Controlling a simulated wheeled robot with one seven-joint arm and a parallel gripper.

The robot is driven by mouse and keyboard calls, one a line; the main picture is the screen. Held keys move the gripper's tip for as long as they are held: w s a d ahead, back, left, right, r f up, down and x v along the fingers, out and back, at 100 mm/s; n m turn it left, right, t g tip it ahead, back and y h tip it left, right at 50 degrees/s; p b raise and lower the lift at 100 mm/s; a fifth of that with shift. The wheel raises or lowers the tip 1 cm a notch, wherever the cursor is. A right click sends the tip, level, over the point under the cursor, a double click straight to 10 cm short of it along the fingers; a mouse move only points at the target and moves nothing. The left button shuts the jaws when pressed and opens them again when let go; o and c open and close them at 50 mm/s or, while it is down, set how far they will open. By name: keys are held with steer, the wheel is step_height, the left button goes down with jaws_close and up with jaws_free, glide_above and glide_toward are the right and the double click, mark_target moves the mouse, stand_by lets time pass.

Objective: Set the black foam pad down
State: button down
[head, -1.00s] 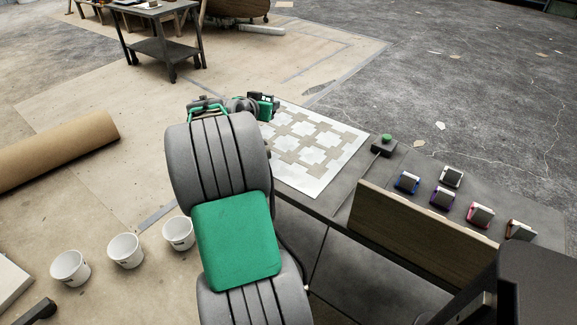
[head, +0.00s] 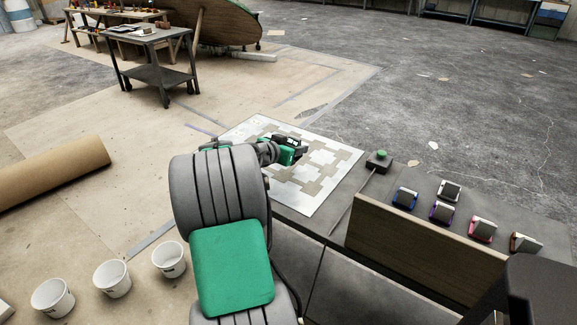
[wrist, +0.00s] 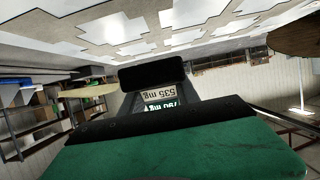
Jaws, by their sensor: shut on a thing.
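My gripper (head: 298,150) is low over a sheet (head: 310,205) with a white and tan stepped pattern, at its far right part in the head view. A black pad (wrist: 152,72) shows at the end of my gripper in the wrist view, and my gripper is shut on it. The sheet fills the top of the wrist view (wrist: 75,28), with the pad close to it. I cannot tell whether they touch. The fingers are mostly hidden behind the pad and the green gripper body. Labels with "mg" readings show just below the pad.
Several coloured-edged blocks (head: 441,212) lie behind the board. White cups (head: 112,279) and a brown roll (head: 50,172) are at left.

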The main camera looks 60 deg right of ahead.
mark_target(289, 170)
steer(key=shift+w+a+f, duration=0.4)
steer(key=shift+a+f, duration=0.25)
steer(key=shift+f, duration=0.2)
steer(key=shift+w+a+f+b, duration=0.1)
steer(key=shift+f+b, duration=0.05)
steer(key=shift+f, duration=0.75)
steer(key=shift+w+a+f+b, duration=0.1)
steer(key=shift+f+b, duration=0.05)
steer(key=shift+f, duration=0.75)
steer(key=shift+f, duration=0.1)
steer(key=c, duration=0.9)
jaws_free()
